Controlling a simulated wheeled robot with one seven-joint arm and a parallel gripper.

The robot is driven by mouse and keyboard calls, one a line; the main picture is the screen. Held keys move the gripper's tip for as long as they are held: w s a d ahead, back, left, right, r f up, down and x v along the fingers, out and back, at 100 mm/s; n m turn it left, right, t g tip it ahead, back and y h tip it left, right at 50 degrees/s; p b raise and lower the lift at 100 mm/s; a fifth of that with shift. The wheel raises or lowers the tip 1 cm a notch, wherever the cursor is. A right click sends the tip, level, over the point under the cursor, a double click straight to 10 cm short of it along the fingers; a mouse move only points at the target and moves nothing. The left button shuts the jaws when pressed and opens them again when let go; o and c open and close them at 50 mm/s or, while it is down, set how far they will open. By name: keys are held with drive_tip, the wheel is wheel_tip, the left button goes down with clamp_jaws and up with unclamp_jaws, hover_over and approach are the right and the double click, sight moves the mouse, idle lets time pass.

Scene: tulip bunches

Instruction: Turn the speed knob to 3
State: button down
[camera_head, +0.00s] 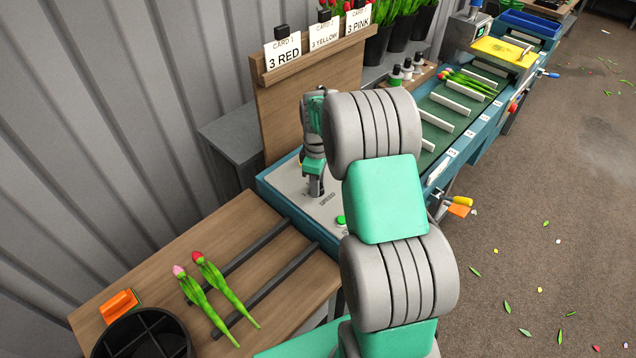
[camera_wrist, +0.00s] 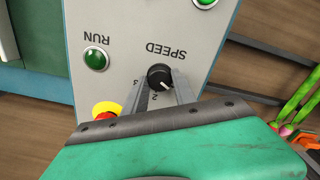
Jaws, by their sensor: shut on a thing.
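The speed knob (camera_wrist: 159,76) is a round black knob on the grey control panel (camera_wrist: 120,22), under the upside-down word SPEED in the wrist view. Its white mark points to the lower right. The figure 3 lies to its lower left and the figure 2 just below it; further figures are hidden behind a finger. My gripper (camera_wrist: 165,84) is shut on the knob, one finger on each side. In the head view my gripper (camera_head: 316,188) reaches down to the panel, and the knob is hidden there.
A green RUN button (camera_wrist: 96,59) and a red-and-yellow stop button (camera_wrist: 104,110) sit close to the knob. Another green button (camera_wrist: 205,2) is at the top edge. A wooden card board (camera_head: 350,75) stands behind the panel, and the conveyor (camera_head: 450,120) runs off to the right.

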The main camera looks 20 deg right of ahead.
drive_tip(key=shift+m, duration=0.5)
drive_tip(key=m+b, duration=0.2)
drive_tip(key=m, duration=0.2)
drive_tip(key=shift+w+m, duration=0.1)
drive_tip(key=shift+m, duration=0.2)
drive_tip(key=m+b, duration=0.2)
drive_tip(key=m, duration=0.4)
drive_tip(key=m+b, duration=0.1)
drive_tip(key=m, duration=0.5)
drive_tip(key=shift+m, duration=0.3)
drive_tip(key=m, duration=0.5)
drive_tip(key=shift+r+m+b, duration=0.1)
drive_tip(key=shift+m+b, duration=0.2)
drive_tip(key=shift+m, duration=0.1)
drive_tip(key=c, duration=1)
unclamp_jaws()
